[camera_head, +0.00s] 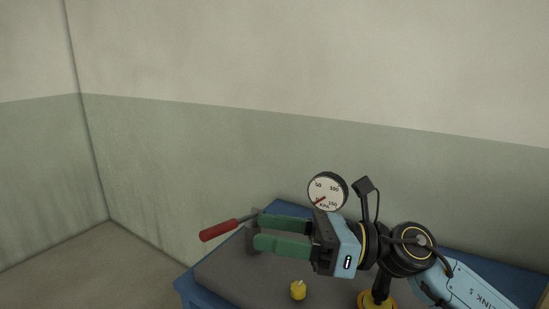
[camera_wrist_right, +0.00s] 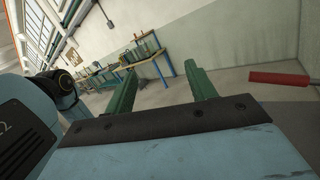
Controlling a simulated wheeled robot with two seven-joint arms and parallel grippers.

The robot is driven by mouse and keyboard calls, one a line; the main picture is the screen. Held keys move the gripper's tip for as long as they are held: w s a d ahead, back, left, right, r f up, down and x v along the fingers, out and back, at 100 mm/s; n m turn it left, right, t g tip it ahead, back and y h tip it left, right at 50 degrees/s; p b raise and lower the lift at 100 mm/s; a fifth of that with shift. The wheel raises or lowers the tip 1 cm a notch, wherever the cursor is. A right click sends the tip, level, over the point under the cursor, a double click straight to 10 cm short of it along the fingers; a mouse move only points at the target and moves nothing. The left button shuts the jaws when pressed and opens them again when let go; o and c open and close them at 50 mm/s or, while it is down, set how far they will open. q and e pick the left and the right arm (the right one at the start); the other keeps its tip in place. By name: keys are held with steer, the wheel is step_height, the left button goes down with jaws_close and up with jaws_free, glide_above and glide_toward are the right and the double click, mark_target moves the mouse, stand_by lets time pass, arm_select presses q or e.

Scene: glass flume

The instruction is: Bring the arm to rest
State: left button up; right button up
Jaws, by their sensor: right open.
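My right gripper (camera_head: 255,232) reaches in from the right, above the table. Its two green fingers are apart, with nothing seen between them. In the right wrist view the gripper (camera_wrist_right: 160,70) also shows open and empty, with floor and distant benches beyond it. A lever with a red handle (camera_head: 218,231) sticks out to the left near the fingertips in the head view. The red handle (camera_wrist_right: 280,78) lies to the right of the fingers in the wrist view, apart from them. My left gripper is not in view.
A round pressure gauge (camera_head: 327,192) stands behind my right gripper. A small yellow knob (camera_head: 298,290) sits below it on the blue-edged table (camera_head: 190,290) with a grey top. Walls close in behind and left. Workbenches (camera_wrist_right: 150,58) stand far off in the wrist view.

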steer(key=w+d+f+m+t+h, duration=0.1)
steer(key=w+d+m+t+h, duration=0.25)
steer(key=m+t, duration=0.75)
steer(key=w+d+f+m+t+h, duration=0.1)
steer(key=w+d+m+t+h, duration=0.2)
steer(key=m+t, duration=0.75)
steer(key=s+d+f+m+g+h, duration=0.35)
steer(key=d+f+m+h, duration=0.25)
steer(key=f+m, duration=0.35)
steer(key=s+d+f+m+g+h, duration=0.2)
steer(key=d+f+m+g+h, duration=0.2)
steer(key=d+f+m+h, duration=0.45)
steer(key=s+f+m+g+y, duration=0.1)
steer(key=s+f+m+g, duration=0.45)
steer(key=s+f, duration=0.4)
steer(key=s+f+m+g, duration=0.4)
steer(key=s+f+g, duration=0.2)
steer(key=s, duration=0.6)
step_height(320, 180, down, 24)
steer(key=s+g, duration=0.1)
steer(key=s, duration=0.1)
steer(key=s+d+f, duration=0.1)
steer(key=s+f, duration=0.6)
steer(key=s, duration=0.1)
steer(key=s+d+f+g, duration=0.1)
steer(key=s+d+f, duration=0.1)
steer(key=s+f, duration=0.6)
steer(key=shift+d, duration=0.3)
steer(key=shift+g, duration=0.25)
